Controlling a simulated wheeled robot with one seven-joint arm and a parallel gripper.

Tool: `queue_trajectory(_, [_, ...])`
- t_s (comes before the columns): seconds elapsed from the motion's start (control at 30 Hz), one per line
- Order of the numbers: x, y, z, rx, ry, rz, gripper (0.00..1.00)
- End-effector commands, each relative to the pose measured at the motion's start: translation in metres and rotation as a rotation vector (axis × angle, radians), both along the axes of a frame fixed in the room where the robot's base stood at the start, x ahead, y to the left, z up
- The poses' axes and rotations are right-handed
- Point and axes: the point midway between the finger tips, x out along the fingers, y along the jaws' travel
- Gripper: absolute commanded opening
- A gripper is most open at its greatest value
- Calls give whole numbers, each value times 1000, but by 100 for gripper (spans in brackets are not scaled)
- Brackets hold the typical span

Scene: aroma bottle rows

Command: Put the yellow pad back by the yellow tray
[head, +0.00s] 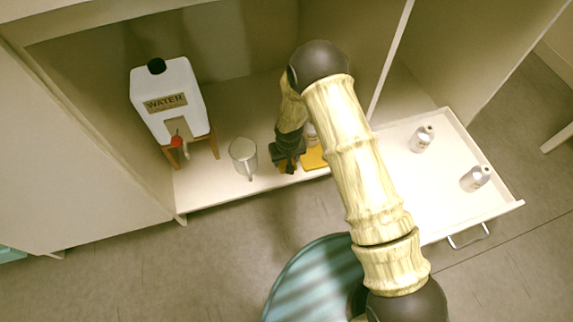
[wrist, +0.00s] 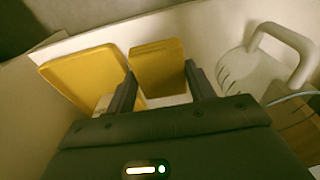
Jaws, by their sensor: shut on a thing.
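The yellow pad (wrist: 158,66) is a thick yellow block between my gripper's fingertips (wrist: 160,72) in the wrist view. My gripper is shut on it. The yellow tray (wrist: 88,72) is a flat, wider yellow piece just left of the pad, with a narrow gap between them. In the head view my gripper (head: 287,168) points down near the front edge of the cabinet floor. There the yellow tray (head: 313,159) is just right of it, partly behind my arm. A pale object, mostly hidden, is at the tray in both views.
A glass-like mug (head: 244,157) stands left of my gripper; its handle shows in the wrist view (wrist: 285,40). A water container (head: 168,95) on a wooden stand is further left. An open white drawer (head: 440,200) at right holds two silver bottles (head: 422,138) (head: 475,178).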

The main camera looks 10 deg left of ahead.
Motion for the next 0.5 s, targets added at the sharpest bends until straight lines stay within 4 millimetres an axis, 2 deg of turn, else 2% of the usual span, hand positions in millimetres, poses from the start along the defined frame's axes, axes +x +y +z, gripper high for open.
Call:
queue_trajectory(0.27, [-1, 2, -36, 0, 0, 4, 29])
queue_trajectory(0.5, [-1, 1, -37, 0, 0, 3, 29])
